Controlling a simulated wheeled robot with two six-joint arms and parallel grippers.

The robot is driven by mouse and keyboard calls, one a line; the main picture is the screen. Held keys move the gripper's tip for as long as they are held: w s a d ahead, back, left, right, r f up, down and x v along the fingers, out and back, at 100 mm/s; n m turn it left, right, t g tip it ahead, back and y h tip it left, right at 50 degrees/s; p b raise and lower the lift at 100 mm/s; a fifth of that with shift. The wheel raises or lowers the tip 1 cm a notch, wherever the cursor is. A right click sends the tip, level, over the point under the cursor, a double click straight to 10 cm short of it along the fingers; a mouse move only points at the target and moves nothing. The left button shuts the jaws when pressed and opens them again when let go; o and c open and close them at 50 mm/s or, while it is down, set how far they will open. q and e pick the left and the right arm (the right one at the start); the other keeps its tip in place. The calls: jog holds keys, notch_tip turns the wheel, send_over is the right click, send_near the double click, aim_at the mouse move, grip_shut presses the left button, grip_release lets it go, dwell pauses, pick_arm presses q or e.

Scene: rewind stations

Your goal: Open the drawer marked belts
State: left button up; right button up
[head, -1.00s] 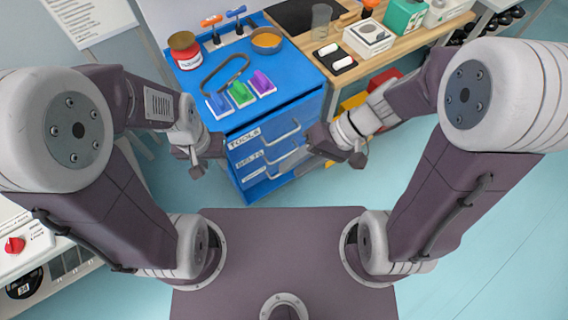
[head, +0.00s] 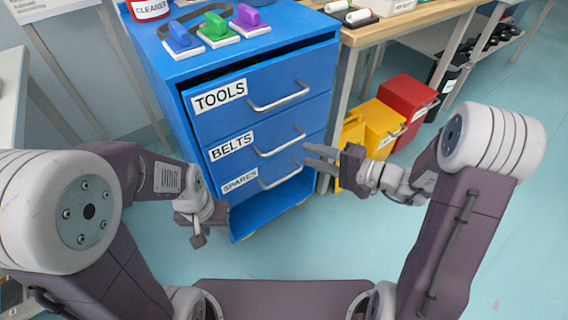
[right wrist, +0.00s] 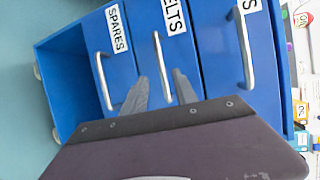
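The belts drawer (head: 240,160) is the middle drawer of the blue cabinet, marked BELTS, and looks shut. Its silver bar handle (head: 280,145) also shows in the right wrist view (right wrist: 159,55). My right gripper (head: 308,155) is open and empty, its fingers pointing at the cabinet near the right end of that handle. In the right wrist view its two fingertips (right wrist: 160,82) are apart, with the belts handle between them in the picture; contact is not visible. My left gripper (head: 196,222) hangs left of the cabinet front, its fingers unclear.
The tools drawer (head: 225,115) is above and the spares drawer (head: 245,190) below, each with a bar handle. Yellow (head: 380,125) and red (head: 408,105) bins stand right of the cabinet. Colored blocks (head: 215,25) sit on top. The floor in front is clear.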

aim_at(284, 145)
jog(key=b+x, duration=0.2)
jog(key=x, duration=0.7)
grip_shut()
dwell(1.3)
